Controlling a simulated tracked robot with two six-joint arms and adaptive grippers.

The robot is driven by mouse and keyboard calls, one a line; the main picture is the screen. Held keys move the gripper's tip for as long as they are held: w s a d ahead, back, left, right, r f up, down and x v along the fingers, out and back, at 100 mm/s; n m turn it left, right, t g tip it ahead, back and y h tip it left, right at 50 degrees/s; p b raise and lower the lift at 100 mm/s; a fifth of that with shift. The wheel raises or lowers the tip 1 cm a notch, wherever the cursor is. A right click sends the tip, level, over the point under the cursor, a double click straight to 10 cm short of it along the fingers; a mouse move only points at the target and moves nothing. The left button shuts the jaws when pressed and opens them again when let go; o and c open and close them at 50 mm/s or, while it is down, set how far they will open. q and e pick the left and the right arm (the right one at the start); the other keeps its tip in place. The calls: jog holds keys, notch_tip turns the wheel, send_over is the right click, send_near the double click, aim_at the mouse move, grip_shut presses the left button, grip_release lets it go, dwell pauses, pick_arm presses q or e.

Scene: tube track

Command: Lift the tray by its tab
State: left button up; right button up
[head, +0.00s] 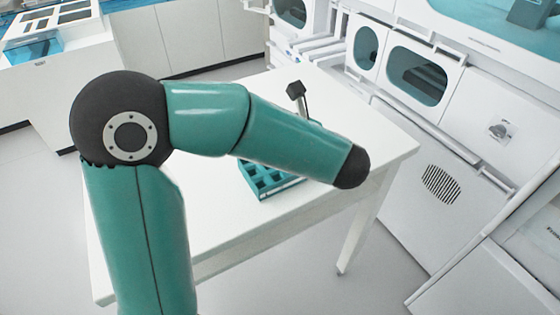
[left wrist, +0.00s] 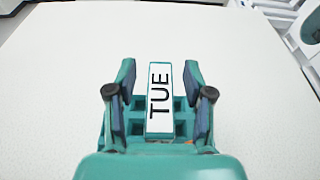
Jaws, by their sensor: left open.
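The teal tray (head: 268,180) with square compartments sits on the white table, partly covered by my left arm in the head view. In the left wrist view the tray (left wrist: 184,130) lies under its upright tab (left wrist: 160,95), which has a white face reading TUE. My left gripper (left wrist: 159,76) is open, with one finger on each side of the tab and a visible gap on both sides. My arm hides the tab and most of this gripper in the head view. My right gripper is in neither view.
White cabinets with teal windows (head: 415,77) stand behind and to the right. A white counter (head: 60,70) with a teal-edged box stands at the far left.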

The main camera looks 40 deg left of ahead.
pick_arm(q)
jog(key=shift+w+a+f, duration=0.1)
jog(key=shift+a+f, duration=0.05)
jog(key=shift+a, duration=0.2)
grip_shut()
jog(key=shift+r, duration=0.2)
